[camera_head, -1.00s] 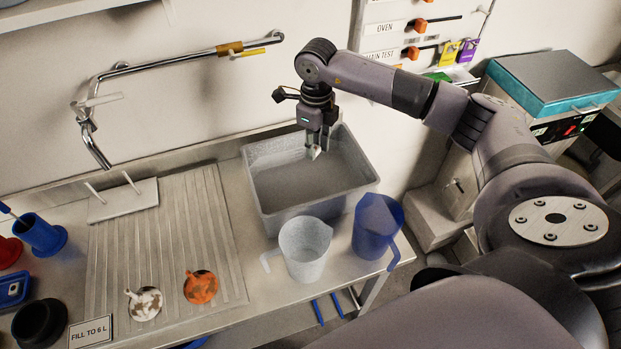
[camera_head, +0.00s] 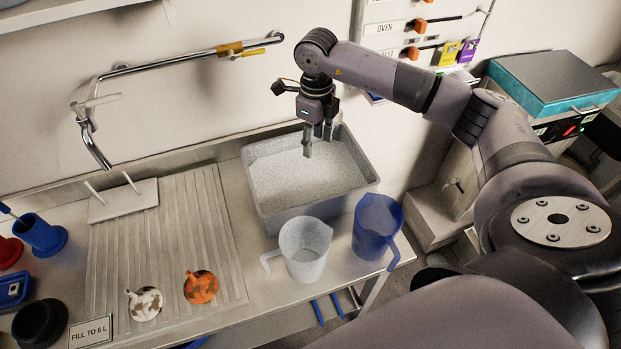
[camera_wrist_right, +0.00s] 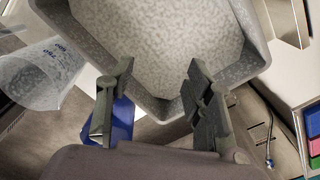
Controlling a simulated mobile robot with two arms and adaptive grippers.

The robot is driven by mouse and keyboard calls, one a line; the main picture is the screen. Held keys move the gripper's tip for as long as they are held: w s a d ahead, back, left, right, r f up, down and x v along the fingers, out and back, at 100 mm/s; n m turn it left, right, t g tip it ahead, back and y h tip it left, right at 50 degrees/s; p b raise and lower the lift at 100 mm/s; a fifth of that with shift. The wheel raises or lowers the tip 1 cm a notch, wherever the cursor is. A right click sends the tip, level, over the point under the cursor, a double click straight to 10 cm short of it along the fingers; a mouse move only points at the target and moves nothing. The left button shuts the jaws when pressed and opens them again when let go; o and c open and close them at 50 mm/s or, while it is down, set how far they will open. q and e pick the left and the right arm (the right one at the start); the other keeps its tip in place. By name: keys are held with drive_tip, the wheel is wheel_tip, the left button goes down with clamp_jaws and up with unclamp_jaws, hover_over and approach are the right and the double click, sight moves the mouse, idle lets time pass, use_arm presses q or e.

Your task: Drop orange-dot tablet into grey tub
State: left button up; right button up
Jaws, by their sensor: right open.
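The grey tub (camera_head: 262,203) stands at the back of the bench against the wall. A whitish, speckled, foam-like layer (camera_head: 305,180) fills its inside. It also fills the tub in the right wrist view (camera_wrist_right: 165,35). My right gripper (camera_head: 318,146) points down over the back part of the tub. Its two fingers are apart, with nothing between them in the right wrist view (camera_wrist_right: 159,75). No orange-dot tablet shows in either view. My left gripper is not in view.
A clear jug (camera_head: 304,250) and a blue jug (camera_head: 376,228) stand in front of the tub. A white-brown piece (camera_head: 145,304) and an orange piece (camera_head: 201,287) lie on the ribbed drainboard (camera_head: 165,230). A bent tap (camera_head: 95,145) is at the left.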

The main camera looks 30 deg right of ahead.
wheel_tip(320, 180, up, 10)
idle(0.3)
drive_tip(key=shift+r, duration=0.15)
